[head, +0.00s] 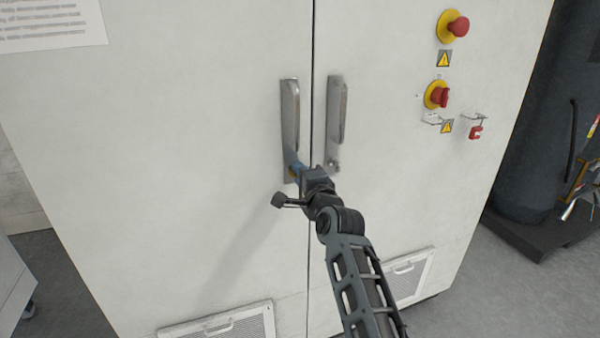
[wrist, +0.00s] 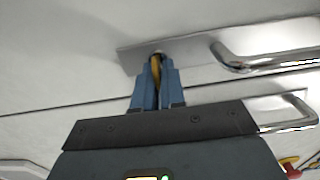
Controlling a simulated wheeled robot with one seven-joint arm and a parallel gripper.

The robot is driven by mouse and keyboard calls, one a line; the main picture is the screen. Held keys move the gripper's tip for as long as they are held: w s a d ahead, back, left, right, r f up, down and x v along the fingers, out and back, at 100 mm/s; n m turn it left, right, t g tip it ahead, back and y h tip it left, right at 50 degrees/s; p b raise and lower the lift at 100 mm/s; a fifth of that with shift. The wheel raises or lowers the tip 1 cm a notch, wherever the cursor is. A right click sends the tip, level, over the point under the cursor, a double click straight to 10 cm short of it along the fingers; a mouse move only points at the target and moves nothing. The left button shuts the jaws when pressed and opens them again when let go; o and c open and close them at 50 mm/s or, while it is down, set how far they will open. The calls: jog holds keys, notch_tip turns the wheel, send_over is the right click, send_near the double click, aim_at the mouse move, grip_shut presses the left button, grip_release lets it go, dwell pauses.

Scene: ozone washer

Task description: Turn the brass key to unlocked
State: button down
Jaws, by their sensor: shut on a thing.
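The brass key (wrist: 155,66) shows as a thin yellow strip between the two blue fingers of my gripper (wrist: 158,84) in the wrist view. My gripper is shut on it. The key sits at the end of the metal plate of the left door handle (wrist: 199,48), and the fingers hide most of it. In the head view my gripper (head: 297,171) is at the lower end of the left handle (head: 290,110). The key's turn angle cannot be told.
The right door handle (head: 336,110) stands close beside, across the door seam. Red and yellow switches (head: 437,95) and a red padlock (head: 476,132) are at the upper right. Vents (head: 222,328) lie low on the doors. A dark cylinder (head: 540,120) stands at the right.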

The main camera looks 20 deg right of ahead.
jog(key=shift+f, duration=0.1)
jog(key=c, duration=1.3)
grip_release()
jog(key=s, duration=0.7)
jog(key=shift+s, duration=0.4)
